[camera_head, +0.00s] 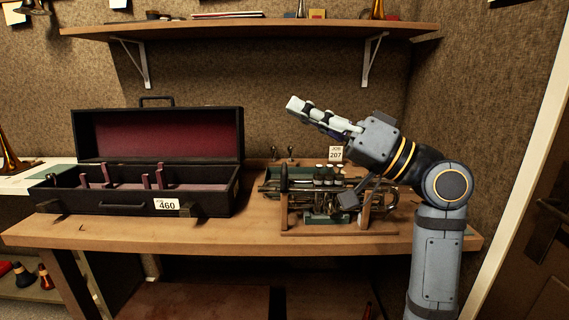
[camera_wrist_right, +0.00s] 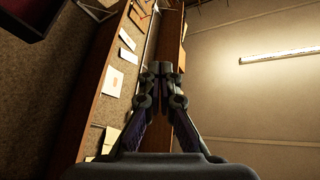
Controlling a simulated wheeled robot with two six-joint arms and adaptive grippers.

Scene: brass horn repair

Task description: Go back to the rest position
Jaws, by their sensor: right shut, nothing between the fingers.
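My right gripper (camera_head: 293,105) is shut and empty. It is raised above the workbench, pointing up and to the left, in front of the wall. The right wrist view shows its fingers (camera_wrist_right: 161,68) closed together, with nothing between them. The right arm rises from the lower right of the head view. My left gripper is in neither view.
The workbench (camera_head: 100,232) bears an open black case (camera_head: 115,204) tagged 460 and a brass horn (camera_head: 270,186) in a wooden stand by a 207 tag (camera_head: 336,154). A wall shelf (camera_head: 250,29) runs above. A door (camera_head: 545,215) is at right.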

